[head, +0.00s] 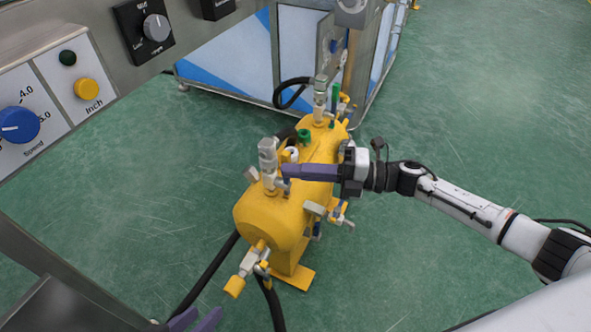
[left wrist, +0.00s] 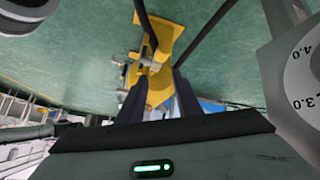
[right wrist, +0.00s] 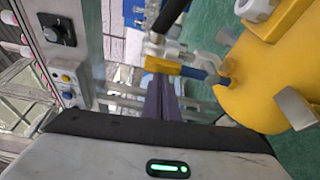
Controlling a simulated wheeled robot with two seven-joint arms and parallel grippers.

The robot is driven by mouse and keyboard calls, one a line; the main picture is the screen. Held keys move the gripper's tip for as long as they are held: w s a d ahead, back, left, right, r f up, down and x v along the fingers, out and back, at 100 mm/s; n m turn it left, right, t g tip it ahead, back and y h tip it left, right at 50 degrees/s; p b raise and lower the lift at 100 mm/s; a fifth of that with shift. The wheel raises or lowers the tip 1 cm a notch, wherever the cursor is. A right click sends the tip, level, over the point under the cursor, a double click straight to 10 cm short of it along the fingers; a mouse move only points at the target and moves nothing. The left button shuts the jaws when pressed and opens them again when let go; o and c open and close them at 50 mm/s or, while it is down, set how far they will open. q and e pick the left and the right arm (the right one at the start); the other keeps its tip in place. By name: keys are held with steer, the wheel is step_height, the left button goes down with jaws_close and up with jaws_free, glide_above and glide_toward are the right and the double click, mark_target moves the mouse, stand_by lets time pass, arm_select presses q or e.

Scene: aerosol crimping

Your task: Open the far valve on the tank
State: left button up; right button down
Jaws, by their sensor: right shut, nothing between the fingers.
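The yellow tank (head: 285,205) stands on the green floor and carries several valves and fittings. Nearer, another silver fitting (head: 268,155) stands on top. My right gripper (head: 287,171) is shut and empty, its purple fingers over the tank top beside the nearer fitting. In the right wrist view a yellow handle (right wrist: 160,65) lies just beyond the fingertips; contact cannot be told. My left gripper (head: 196,321) is open and empty at the bottom edge; its fingers also show in the left wrist view (left wrist: 160,92).
A control panel (head: 60,90) with knobs and buttons fills the upper left. A blue and white machine (head: 225,55) stands behind the tank. Black hoses (head: 208,272) run by the tank. A valve with a yellow handle (head: 235,287) sticks out at the near end. Floor at right is clear.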

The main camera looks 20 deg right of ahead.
arm_select(q)
steer(key=shift+r, duration=0.1)
arm_select(e)
steer(key=shift+w+d, duration=0.1)
steer(key=shift+w, duration=0.05)
steer(key=s+a+p, duration=0.3)
arm_select(q)
steer(key=shift+s+a+r+n+y, duration=0.1)
steer(key=shift+s+a+n+y, duration=0.2)
steer(key=shift+s+a, duration=0.35)
arm_select(e)
steer(key=v, duration=1)
steer(key=shift+f, duration=0.15)
arm_select(q)
steer(key=shift+w+a, duration=0.1)
steer(key=shift+a, duration=0.05)
arm_select(e)
steer(key=shift+a, duration=0.1)
